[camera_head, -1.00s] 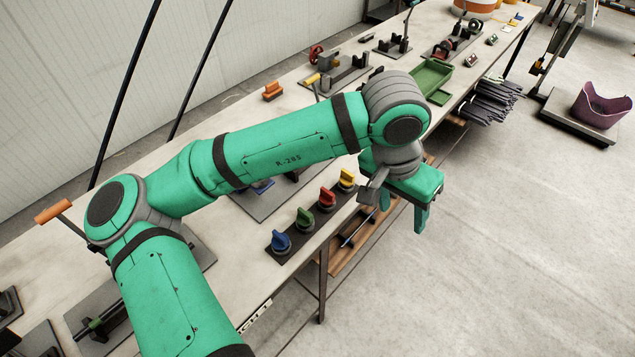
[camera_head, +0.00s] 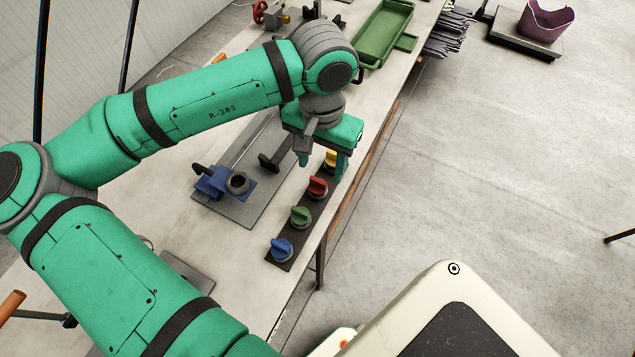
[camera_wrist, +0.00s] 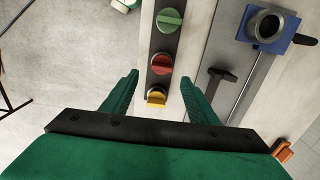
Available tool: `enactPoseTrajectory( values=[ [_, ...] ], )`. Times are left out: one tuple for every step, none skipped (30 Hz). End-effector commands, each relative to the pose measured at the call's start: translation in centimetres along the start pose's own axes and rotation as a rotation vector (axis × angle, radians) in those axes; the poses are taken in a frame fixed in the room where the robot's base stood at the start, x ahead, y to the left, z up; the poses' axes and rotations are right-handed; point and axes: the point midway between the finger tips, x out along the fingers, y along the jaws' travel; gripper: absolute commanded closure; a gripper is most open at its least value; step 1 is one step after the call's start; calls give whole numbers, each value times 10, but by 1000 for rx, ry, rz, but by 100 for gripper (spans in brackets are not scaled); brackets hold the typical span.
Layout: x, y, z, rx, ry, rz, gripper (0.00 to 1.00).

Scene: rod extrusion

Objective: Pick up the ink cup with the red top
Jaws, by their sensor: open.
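The ink cup with the red top (camera_head: 317,188) stands upright on a dark strip (camera_head: 287,240) along the bench's right edge, between the green-topped cup (camera_head: 300,217) and the yellow-topped cup (camera_head: 331,160). A blue-topped cup (camera_head: 281,249) stands at the strip's near end. My gripper (camera_head: 322,165) is open and empty above the yellow end of the strip. In the wrist view the red-topped cup (camera_wrist: 161,63) lies beyond the fingertips, and the yellow-topped cup (camera_wrist: 156,97) shows between my open fingers (camera_wrist: 161,82). I cannot tell the exact height above the cups.
A blue device with a round opening (camera_head: 225,184) sits on a grey plate left of the strip. A black T-shaped handle (camera_wrist: 217,80) stands between it and the cups. A green tray (camera_head: 383,35) lies farther along the bench. Open floor is to the right.

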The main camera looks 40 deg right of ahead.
Motion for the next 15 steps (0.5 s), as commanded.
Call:
enactPoseTrajectory(
  values=[
    [3, 0, 0, 0, 0, 0, 46],
    [5, 0, 0, 1, 0, 0, 46],
    [6, 1, 0, 2, 0, 1, 46],
    [8, 1, 0, 2, 0, 1, 46],
    [10, 1, 1, 2, 0, 1, 46],
    [14, 0, 2, 3, 0, 1, 46],
    [17, 0, 3, 3, 0, 0, 46],
    [22, 0, 4, 3, -1, 0, 46],
    [27, -1, 6, 4, -1, 1, 46],
    [32, -1, 7, 5, -2, 1, 46],
    [36, -2, 8, 5, -1, 0, 46],
    [41, -1, 8, 5, 0, 1, 46],
    [45, -1, 8, 5, -1, 1, 46],
    [48, -1, 8, 5, 0, 1, 46],
    [52, -2, 8, 4, 0, 0, 46]
  ],
)
